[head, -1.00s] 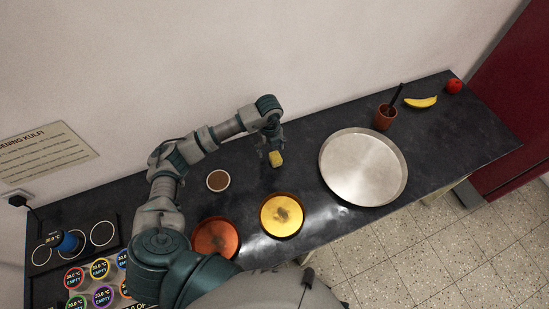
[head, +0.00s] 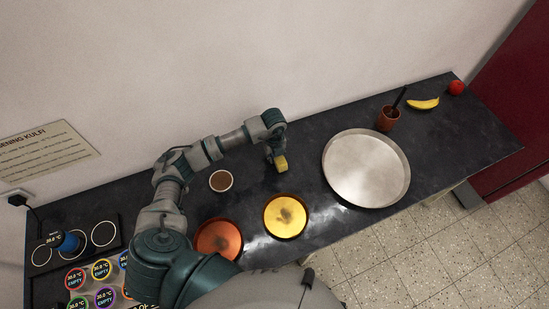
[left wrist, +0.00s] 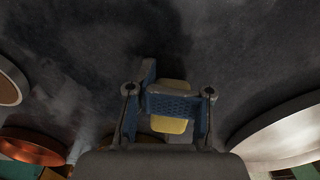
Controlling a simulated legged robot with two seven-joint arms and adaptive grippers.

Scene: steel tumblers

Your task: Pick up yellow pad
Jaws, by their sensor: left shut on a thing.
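The yellow pad (head: 281,164) is a small block at the middle of the dark counter, behind the yellow dish. My left gripper (head: 276,156) is shut on the pad from above. In the left wrist view, the pad (left wrist: 168,125) shows between the blue-lined fingers of the left gripper (left wrist: 175,105), which cover part of it. I cannot tell whether the pad touches the counter. My right gripper is not in view.
On the dark counter (head: 310,135) are a brown-filled cup (head: 221,181), a copper dish (head: 218,239), a yellow dish (head: 286,216) and a large steel tray (head: 366,168). A brown pot (head: 388,118), banana (head: 423,104) and red fruit (head: 456,87) stand far right.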

